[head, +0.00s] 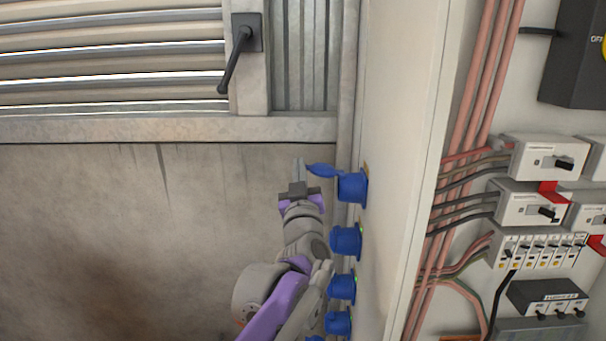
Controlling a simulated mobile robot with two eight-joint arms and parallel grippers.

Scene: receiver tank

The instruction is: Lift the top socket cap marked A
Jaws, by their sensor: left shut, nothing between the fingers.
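The top blue socket (352,188) is mounted on the side of the pale cabinet panel. Its blue cap (323,171) stands out to the left from the socket's upper edge, swung away from the socket, unlike the caps below. No letter A is legible on it. My left gripper (299,166) is just left of the cap's tip, fingers pointing up and closed together with nothing between them. I cannot tell whether a finger touches the cap. My right gripper is not in view.
More blue sockets (345,240) run down the panel below, close to my left arm. The pale panel (400,150) stands right of them, with breakers (540,157) and cables beyond. A black handle (235,60) is at upper left. The space left of my gripper is clear.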

